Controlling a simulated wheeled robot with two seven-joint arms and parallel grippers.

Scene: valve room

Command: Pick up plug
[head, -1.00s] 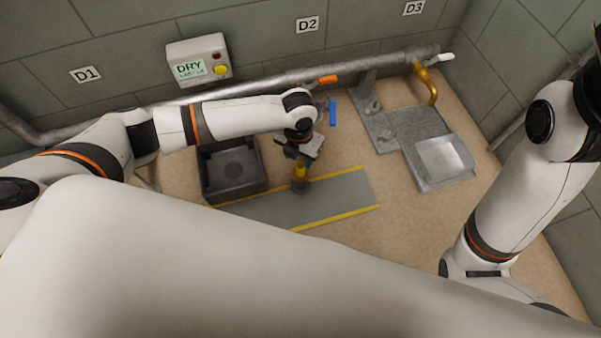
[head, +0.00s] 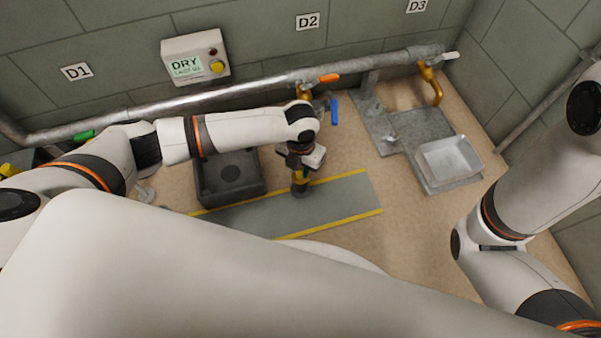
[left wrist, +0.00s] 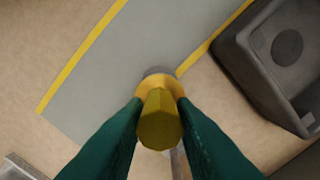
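The plug, with a yellow faceted head and collar (left wrist: 160,122), stands upright on the grey floor strip. In the head view only its dark lower part (head: 299,189) shows clearly below my left gripper (head: 301,166). My left gripper points down over the plug. In the left wrist view its two green fingers (left wrist: 160,104) lie against opposite sides of the plug, with no clear gap. The plug's base rests on the strip, as far as I can see. My right arm is at the right; its gripper is out of view.
A dark square basin (head: 202,185) is just left of the plug. A pipe (head: 240,90) with coloured valve handles runs along the wall under a DRY box (head: 196,58). A pale metal tray (head: 448,158) stands at the right. The floor between strip and tray is clear.

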